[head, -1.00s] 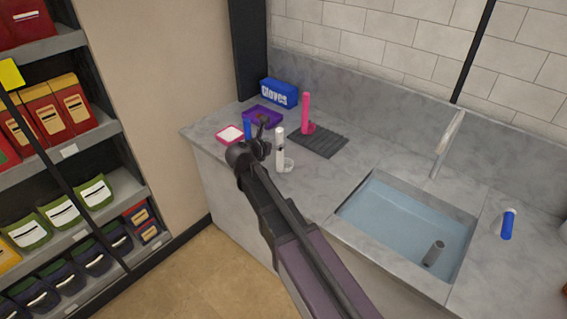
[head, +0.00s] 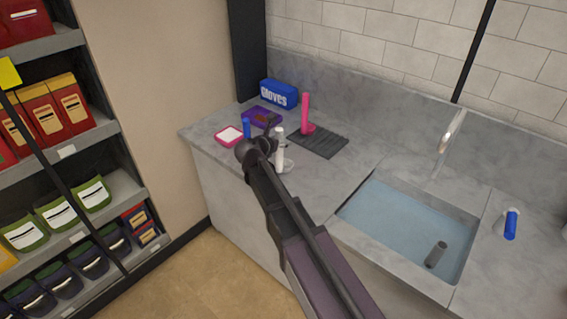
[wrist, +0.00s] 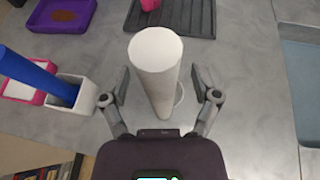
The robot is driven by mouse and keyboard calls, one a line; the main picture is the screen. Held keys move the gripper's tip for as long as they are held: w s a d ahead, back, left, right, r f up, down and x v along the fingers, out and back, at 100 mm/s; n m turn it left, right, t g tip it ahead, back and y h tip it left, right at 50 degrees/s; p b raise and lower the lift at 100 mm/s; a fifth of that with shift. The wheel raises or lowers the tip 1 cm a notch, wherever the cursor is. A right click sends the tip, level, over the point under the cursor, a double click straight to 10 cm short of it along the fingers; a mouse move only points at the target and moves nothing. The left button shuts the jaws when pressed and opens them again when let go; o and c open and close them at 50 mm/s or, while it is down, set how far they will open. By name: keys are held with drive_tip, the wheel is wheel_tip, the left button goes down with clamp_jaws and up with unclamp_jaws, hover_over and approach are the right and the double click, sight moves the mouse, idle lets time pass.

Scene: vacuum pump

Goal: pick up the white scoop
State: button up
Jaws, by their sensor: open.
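The white scoop stands upright on the grey counter, its tall cylindrical handle (wrist: 155,60) pointing up. In the wrist view it lies between the two fingers of my gripper (wrist: 162,88), which is open with a gap on each side. Part of the scoop's white bowl shows low behind the handle. In the head view the scoop (head: 280,148) stands just right of my gripper (head: 264,135), partly hidden by my arm.
A blue-handled scoop (wrist: 40,75) stands close left, near a pink tray (head: 228,136). A purple tray (head: 256,112), a pink scoop (head: 306,115) by a dark ribbed mat (head: 325,143) and a blue gloves box (head: 279,93) are behind. The sink (head: 405,215) is right.

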clamp_jaws()
drive_tip(key=shift+r, duration=0.2)
wheel_tip(320, 180, up, 2)
drive_tip(key=shift+r+p, duration=0.1)
drive_tip(key=shift+p, duration=1.1)
drive_tip(key=shift+r+p, duration=0.8)
drive_tip(key=shift+p, duration=0.05)
approach(277, 131)
drive_tip(key=s+f, duration=0.3)
drive_tip(key=s, duration=0.2)
drive_tip(key=shift+s+f+p, duration=0.25)
drive_tip(key=shift+s+p, duration=0.05)
drive_tip(key=shift+p, duration=0.15)
